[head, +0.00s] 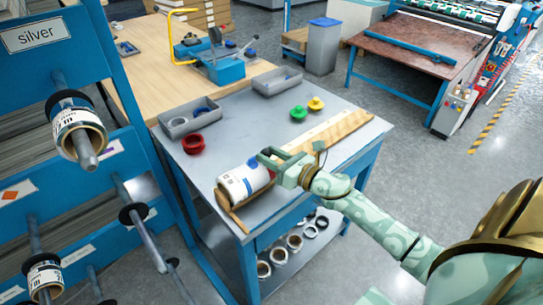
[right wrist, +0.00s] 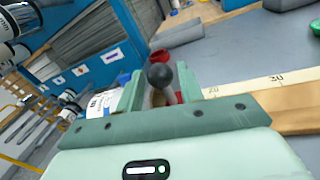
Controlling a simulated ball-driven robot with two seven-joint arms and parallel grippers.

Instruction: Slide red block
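A red round piece (head: 193,143), the only loose red thing on the grey bench, sits near its left edge behind the white roll. It also shows beyond my fingers in the right wrist view (right wrist: 160,57). My right gripper (head: 267,160) is low over the bench at the right end of a white-labelled roll (head: 240,184). In the right wrist view its fingers stand apart, with a black ball knob (right wrist: 160,75) between them. I cannot tell whether they touch it. The roll (right wrist: 103,102) is left of the fingers. My left gripper is not in view.
A wooden ruler strip (head: 335,131) runs along the grey bench (head: 240,120). Green (head: 298,112) and yellow (head: 316,103) knobs stand behind it, with grey trays (head: 277,81) farther back. A blue rack (head: 60,60) with rolls on rods stands at left.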

